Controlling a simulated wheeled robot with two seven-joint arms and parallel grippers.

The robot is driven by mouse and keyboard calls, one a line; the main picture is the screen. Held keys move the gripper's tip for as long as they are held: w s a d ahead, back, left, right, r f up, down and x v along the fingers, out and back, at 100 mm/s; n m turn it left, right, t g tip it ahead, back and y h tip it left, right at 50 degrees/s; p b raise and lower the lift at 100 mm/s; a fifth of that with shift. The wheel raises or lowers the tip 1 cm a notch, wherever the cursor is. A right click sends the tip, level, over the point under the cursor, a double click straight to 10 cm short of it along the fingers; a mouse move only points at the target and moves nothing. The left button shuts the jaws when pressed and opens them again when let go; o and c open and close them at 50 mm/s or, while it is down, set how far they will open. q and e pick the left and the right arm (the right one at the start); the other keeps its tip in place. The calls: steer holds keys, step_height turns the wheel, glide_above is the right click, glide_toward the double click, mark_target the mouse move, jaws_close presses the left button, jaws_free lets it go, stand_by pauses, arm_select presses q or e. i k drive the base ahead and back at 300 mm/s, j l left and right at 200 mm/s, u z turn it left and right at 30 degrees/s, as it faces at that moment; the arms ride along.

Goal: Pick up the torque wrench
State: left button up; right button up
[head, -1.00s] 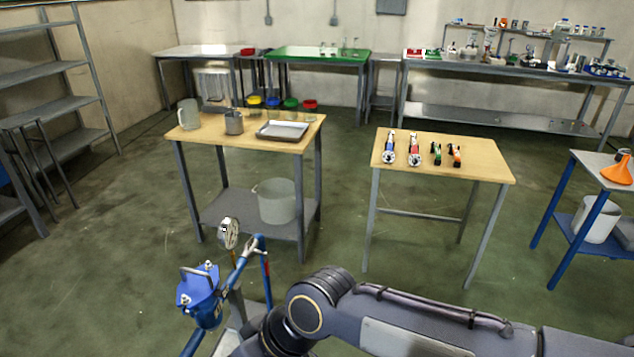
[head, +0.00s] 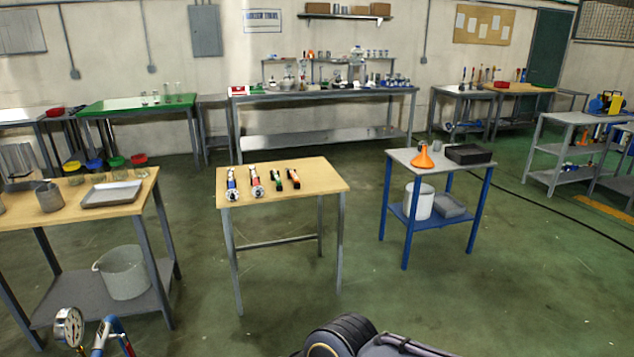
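Several hand tools lie side by side on the small wooden-topped table (head: 312,172) in the middle of the head view. From left to right they are a blue-handled tool (head: 231,180), a red-handled tool (head: 255,180), a green and black tool (head: 276,178) and an orange and black tool (head: 293,178). The first two are longer, with round metal ends. They are too small to tell for sure which is the torque wrench. Neither gripper is in view; only a dark arm link of mine shows at the bottom edge.
A wooden-topped table (head: 20,222) with a beaker and metal tray (head: 110,193) stands at left. A blue-legged stand (head: 396,158) with an orange funnel (head: 424,157) is at right. A pressure gauge (head: 68,326) rises at bottom left. Green floor between the tables is clear.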

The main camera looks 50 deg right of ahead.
mark_target(230, 172)
steer(key=z, duration=1.25)
steer(key=i+j+z, duration=0.2)
steer(key=i, duration=0.5)
steer(key=i+j+z, duration=0.2)
steer(key=i, duration=0.45)
steer(key=i+j+z, duration=0.2)
steer(key=i, duration=0.5)
steer(key=i+j+z, duration=0.2)
steer(key=i+j, duration=0.2)
steer(key=i, duration=0.25)
steer(key=i+j+z, duration=0.25)
steer(key=i+j, duration=0.2)
steer(key=i, duration=0.15)
